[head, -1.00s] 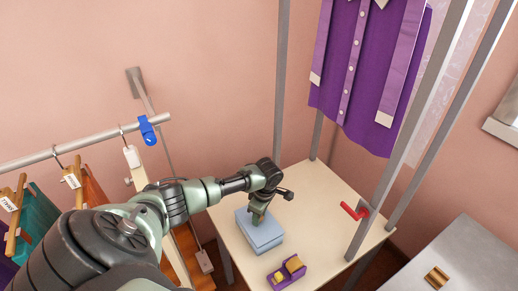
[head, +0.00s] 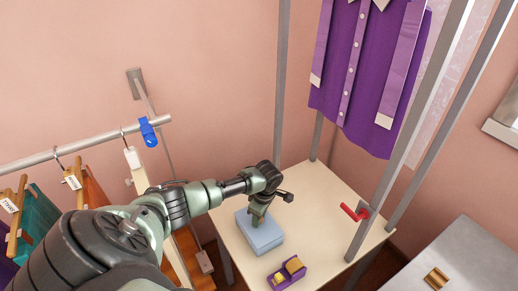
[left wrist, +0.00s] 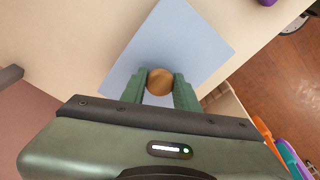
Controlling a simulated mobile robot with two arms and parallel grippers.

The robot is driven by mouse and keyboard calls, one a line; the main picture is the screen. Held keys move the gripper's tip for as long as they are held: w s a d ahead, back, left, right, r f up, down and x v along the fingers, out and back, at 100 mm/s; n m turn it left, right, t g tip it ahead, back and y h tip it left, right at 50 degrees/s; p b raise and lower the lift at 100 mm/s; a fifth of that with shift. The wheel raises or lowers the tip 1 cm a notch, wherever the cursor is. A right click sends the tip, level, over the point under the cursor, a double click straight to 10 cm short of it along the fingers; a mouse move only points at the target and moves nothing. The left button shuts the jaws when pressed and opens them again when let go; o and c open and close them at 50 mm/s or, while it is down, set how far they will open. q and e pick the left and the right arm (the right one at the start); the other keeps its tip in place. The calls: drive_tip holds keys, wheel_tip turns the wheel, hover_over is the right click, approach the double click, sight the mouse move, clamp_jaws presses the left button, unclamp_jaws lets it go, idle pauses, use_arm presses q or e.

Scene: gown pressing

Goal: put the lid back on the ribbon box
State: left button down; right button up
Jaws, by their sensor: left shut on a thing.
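The pale blue lid (left wrist: 185,40) fills the middle of the left wrist view, with a round wooden knob (left wrist: 160,81) on it. My left gripper (left wrist: 160,84) is shut on this knob, one green finger on each side. In the head view my left gripper (head: 257,217) points down onto the lid. The pale blue ribbon box (head: 264,247) is under the lid on the cream table, and the two look stacked. I cannot tell whether the lid is fully seated or slightly above the rim. My right gripper is not in view.
A purple holder (head: 287,274) with yellowish rolls stands on the cream table (head: 325,215) in front of the box. A purple gown (head: 366,75) hangs above. Hanging clothes are at left.

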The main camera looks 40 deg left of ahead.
use_arm(q)
drive_tip(key=shift+f, duration=0.25)
idle(0.4)
drive_tip(key=c, duration=1)
unclamp_jaws()
drive_tip(key=shift+o, duration=0.4)
drive_tip(key=o, duration=0.4)
drive_tip(key=shift+r, duration=0.1)
drive_tip(key=shift+r, duration=3.45)
drive_tip(key=shift+c, duration=0.2)
